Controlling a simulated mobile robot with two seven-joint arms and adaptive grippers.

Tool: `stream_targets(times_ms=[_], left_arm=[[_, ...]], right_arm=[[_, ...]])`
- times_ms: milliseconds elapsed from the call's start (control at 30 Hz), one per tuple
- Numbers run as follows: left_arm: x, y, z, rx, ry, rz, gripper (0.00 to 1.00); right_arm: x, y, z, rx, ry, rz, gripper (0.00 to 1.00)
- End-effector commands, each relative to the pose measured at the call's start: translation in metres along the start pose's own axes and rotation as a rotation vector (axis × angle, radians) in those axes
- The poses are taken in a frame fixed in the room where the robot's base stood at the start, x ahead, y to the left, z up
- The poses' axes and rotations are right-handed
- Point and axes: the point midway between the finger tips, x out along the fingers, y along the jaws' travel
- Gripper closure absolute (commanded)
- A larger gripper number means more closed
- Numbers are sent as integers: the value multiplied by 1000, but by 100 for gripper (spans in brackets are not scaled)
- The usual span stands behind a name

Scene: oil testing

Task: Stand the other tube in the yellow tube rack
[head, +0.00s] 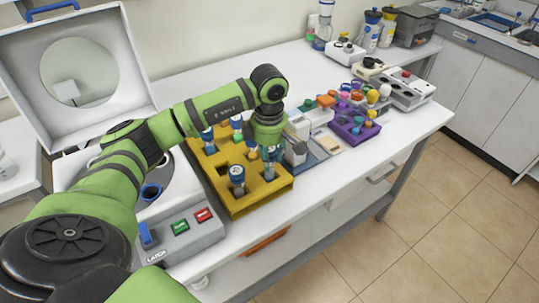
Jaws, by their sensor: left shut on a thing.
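The yellow tube rack (262,199) sits on the white bench in the middle of the view. A tube with a dark blue and white cap (237,175) stands in its near part, and more capped tubes stand at its far end. My left gripper (272,151) points down over the right side of the rack, shut on a tube (270,170). That tube looks upright and its lower part is at the rack's near right. I cannot tell whether its bottom is inside a hole. My right gripper is out of view.
A centrifuge-like machine with an open lid (80,60) and green and red buttons (203,215) stands left of the rack. A purple rack (352,134) with colourful caps stands to the right. The bench's front edge is close to the yellow rack.

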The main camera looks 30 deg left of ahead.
Motion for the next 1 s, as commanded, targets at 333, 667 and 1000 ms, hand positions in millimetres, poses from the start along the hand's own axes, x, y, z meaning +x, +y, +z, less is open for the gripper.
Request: stream_targets(times_ms=[333, 667, 1000], left_arm=[[8, 0, 0, -1, 0, 0, 97], [14, 0, 0, 0, 0, 0, 97], [20, 0, 0, 0, 1, 0, 97]], right_arm=[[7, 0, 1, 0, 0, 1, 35], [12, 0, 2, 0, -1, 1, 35], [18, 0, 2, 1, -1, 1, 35]])
